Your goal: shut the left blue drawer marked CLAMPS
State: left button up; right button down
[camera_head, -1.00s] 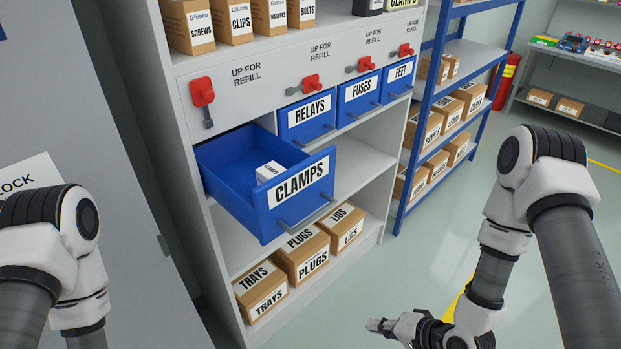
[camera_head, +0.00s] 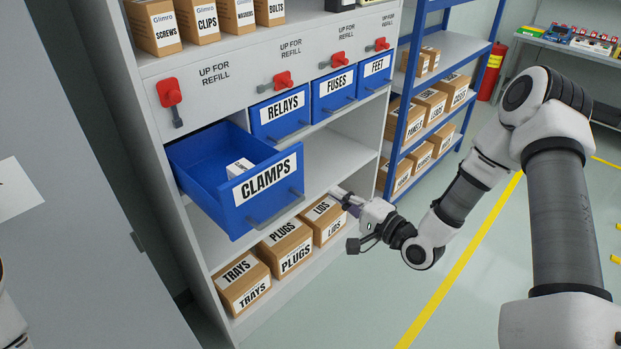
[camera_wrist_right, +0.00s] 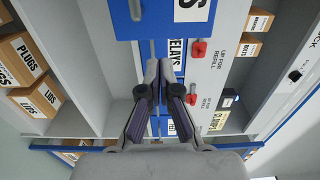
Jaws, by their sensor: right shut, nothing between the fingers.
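The blue CLAMPS drawer (camera_head: 225,190) stands pulled out of the grey cabinet, left of the RELAYS drawer (camera_head: 280,114). It has a white label and a grey bar handle (camera_head: 273,211). A small white box (camera_head: 239,167) lies inside it. My right gripper (camera_head: 336,192) is shut and empty, to the right of the drawer front and apart from it. In the right wrist view the shut fingers (camera_wrist_right: 160,68) point toward the drawer front (camera_wrist_right: 160,22), which shows at the top edge. My left gripper is not in view; only a bit of my left arm shows at the left edge.
Closed drawers FUSES (camera_head: 334,90) and FEET (camera_head: 374,74) are in the same row, below red levers (camera_head: 170,92). Cartons PLUGS (camera_head: 286,247) and LIDS (camera_head: 324,220) are on the lower shelf. A blue rack (camera_head: 402,130) stands to the right. The floor in front is clear.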

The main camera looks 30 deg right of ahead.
aim_at(302, 174)
jog(key=p+x, duration=0.2)
jog(key=x, duration=0.6)
jog(key=shift+w+a, duration=0.1)
jog(key=shift+a, duration=0.1)
jog(key=shift+w, duration=0.3)
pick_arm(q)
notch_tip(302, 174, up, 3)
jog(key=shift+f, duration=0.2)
pick_arm(e)
jog(key=shift+f, duration=0.1)
